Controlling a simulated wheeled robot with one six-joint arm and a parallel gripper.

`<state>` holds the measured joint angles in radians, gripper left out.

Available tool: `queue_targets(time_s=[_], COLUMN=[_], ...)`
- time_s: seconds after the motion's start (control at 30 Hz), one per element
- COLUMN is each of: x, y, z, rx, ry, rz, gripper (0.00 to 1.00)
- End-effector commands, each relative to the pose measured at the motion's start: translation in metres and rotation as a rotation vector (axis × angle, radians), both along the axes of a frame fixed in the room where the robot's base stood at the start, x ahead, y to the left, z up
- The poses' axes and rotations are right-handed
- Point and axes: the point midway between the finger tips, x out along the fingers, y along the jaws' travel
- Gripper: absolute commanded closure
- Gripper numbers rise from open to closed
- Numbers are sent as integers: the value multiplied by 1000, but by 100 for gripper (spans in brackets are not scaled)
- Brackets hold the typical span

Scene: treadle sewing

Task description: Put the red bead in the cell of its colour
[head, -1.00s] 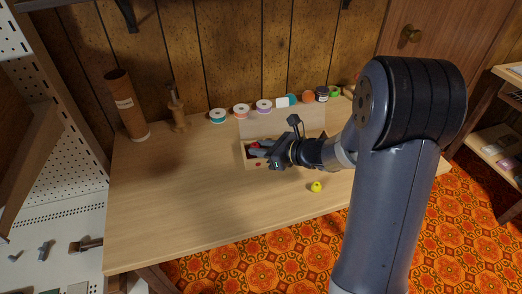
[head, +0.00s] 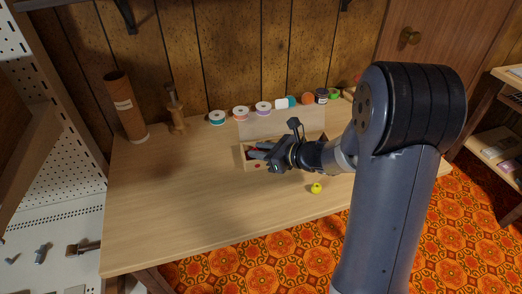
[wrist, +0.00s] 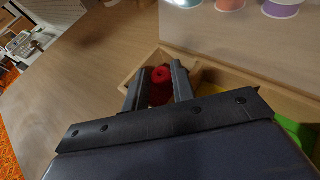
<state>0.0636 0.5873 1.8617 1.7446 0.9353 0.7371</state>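The sorting box (head: 284,124) stands open near the back of the table. Its front wall carries a red mark (head: 257,166). The red bead (wrist: 162,74) shows in the wrist view, low inside the box's end cell, with more red just below it that I cannot separate clearly. My gripper (head: 255,150) reaches into that left end cell from the right. In the wrist view its two fingers (wrist: 160,66) stand apart on either side of the red bead and look open. The fingers hide part of the cell.
A yellow bead (head: 316,188) lies on the table in front of the box. A green and yellow cell (wrist: 291,127) adjoins the red one. Several thread spools, one of them purple (head: 263,108), stand behind the box.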

Motion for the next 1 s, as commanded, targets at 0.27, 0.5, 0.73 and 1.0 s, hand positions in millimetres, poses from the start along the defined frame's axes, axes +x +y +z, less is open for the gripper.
queue_targets(time_s=[0.27,0.5,0.73,1.0], x=[-5,-32,-54,-66], y=[-1,-42,-75,-91], z=[0,23,41,50], rx=[-18,-14,-13,-9], ry=[25,18,15,14], rz=[3,-5,-3,0], gripper=[68,68,68,68])
